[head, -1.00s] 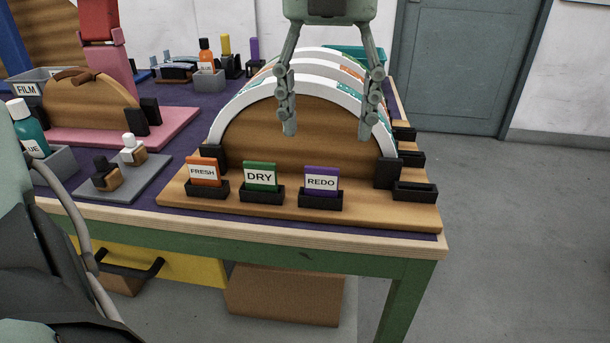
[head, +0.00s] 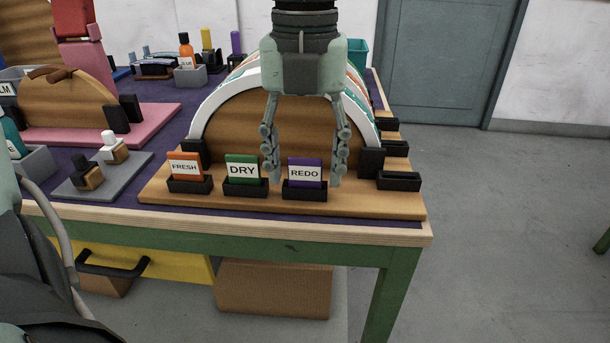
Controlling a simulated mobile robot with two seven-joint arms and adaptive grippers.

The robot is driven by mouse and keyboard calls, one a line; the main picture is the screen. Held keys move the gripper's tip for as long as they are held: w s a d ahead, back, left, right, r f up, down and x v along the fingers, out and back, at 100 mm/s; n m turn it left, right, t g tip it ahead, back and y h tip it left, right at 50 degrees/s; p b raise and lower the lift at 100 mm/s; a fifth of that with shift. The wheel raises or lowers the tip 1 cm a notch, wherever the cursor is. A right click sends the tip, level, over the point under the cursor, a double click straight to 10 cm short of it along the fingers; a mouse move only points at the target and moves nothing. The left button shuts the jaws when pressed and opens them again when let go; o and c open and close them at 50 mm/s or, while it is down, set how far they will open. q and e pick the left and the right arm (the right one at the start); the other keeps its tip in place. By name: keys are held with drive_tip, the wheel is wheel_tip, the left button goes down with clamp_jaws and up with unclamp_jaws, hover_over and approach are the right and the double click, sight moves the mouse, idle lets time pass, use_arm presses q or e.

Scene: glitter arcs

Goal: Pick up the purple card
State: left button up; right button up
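The purple card (head: 305,162), with a white REDO label, stands upright in a small black holder (head: 305,195) on the front of the wooden base. It is the rightmost of three cards in a row. My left gripper (head: 305,180) points down and is open. In the picture, one finger is on each side of the purple card, with gaps between. Its tips reach about the height of the holder's top; I cannot tell the exact depth. My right gripper is not in view.
A green DRY card (head: 242,160) and an orange FRESH card (head: 184,160) stand to the left in their own holders. A wooden arch (head: 235,122) rises behind. Empty black holders (head: 399,181) line the right side. Small bottles (head: 113,147) stand on a grey tray.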

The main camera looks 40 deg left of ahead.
use_arm(q)
drive_tip(key=c, duration=0.6)
drive_tip(key=shift+r, duration=0.45)
wheel_tip(320, 180, up, 13)
drive_tip(key=p, duration=0.2)
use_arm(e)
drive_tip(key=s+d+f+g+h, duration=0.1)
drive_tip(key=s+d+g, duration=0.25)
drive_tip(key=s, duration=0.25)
use_arm(q)
wheel_tip(320, 180, up, 14)
drive_tip(key=f+p, duration=0.1)
hover_over(306, 158)
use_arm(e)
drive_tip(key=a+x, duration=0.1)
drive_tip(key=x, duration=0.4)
use_arm(q)
wheel_tip(306, 158, up, 5)
drive_tip(key=p, duration=0.4)
drive_tip(key=shift+s+p, duration=0.1)
drive_tip(key=shift+p, duration=0.3)
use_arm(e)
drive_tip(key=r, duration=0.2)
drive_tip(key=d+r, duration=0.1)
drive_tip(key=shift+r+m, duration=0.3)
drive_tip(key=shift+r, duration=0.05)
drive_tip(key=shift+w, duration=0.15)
